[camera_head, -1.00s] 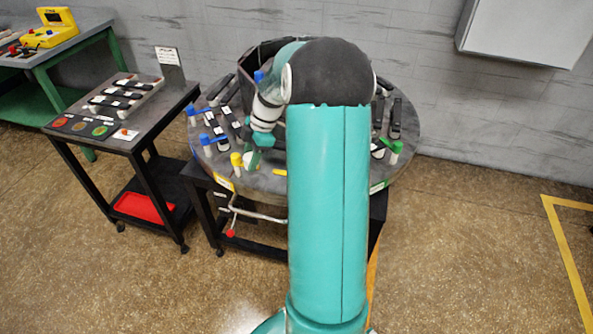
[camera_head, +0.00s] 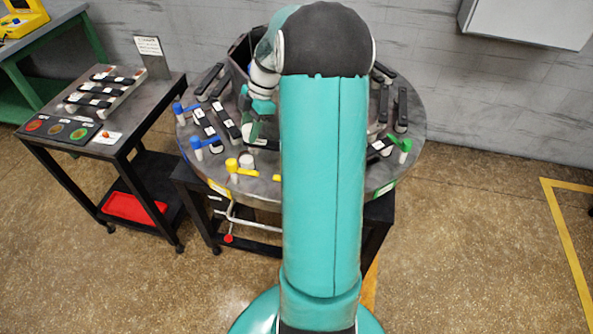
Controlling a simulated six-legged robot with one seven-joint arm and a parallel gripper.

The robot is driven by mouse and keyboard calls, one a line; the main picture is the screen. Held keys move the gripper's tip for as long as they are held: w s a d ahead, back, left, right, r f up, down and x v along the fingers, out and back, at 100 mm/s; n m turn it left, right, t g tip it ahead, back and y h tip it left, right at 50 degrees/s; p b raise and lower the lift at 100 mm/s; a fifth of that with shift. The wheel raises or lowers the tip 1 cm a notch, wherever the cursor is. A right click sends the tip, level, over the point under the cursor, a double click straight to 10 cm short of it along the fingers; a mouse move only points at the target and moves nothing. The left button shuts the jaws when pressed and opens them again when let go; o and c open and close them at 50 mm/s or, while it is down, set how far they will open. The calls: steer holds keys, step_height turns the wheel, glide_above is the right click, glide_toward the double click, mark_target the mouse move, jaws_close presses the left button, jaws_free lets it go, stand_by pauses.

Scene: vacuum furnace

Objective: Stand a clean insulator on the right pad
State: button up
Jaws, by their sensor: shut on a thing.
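My gripper (camera_head: 257,128), teal and seen small from behind, is over the left-centre part of the round grey table (camera_head: 268,192). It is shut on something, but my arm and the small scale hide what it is. A small white piece (camera_head: 246,161) shows just below the fingers; I cannot tell if it is held or stands on the table. Black bars with white labels (camera_head: 225,125) lie on the table left of my gripper. I cannot pick out a clean insulator or the right pad for certain; my arm covers the table's middle.
Blue (camera_head: 197,147), yellow (camera_head: 233,167) and green (camera_head: 404,150) handles stand along the table's rim. A dark upright panel (camera_head: 240,52) rises at the back. A side table (camera_head: 155,100) at left bears a rack of black bars and a mat (camera_head: 40,127) with coloured discs.

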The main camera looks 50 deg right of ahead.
steer(key=s+d+f, duration=0.1)
steer(key=s+f, duration=0.1)
steer(key=s, duration=0.2)
steer(key=s+d+f, duration=0.2)
steer(key=s+f, duration=0.1)
steer(key=s, duration=0.1)
steer(key=s+d+f, duration=0.1)
steer(key=s+f, duration=0.2)
steer(key=s, duration=0.1)
steer(key=shift+d+f, duration=0.1)
steer(key=shift+d, duration=0.25)
steer(key=shift+s+d+f, duration=0.15)
steer(key=shift+s+f, duration=0.3)
steer(key=shift+s+d+f, duration=0.1)
steer(key=shift+s+f, duration=0.05)
steer(key=shift+f, duration=0.8)
steer(key=shift+s+f, duration=0.1)
steer(key=shift+f, duration=0.8)
steer(key=shift+f, duration=0.1)
steer(key=o, duration=1.1)
steer(key=shift+c, duration=0.2)
steer(key=shift+o, duration=0.2)
steer(key=v, duration=1.2)
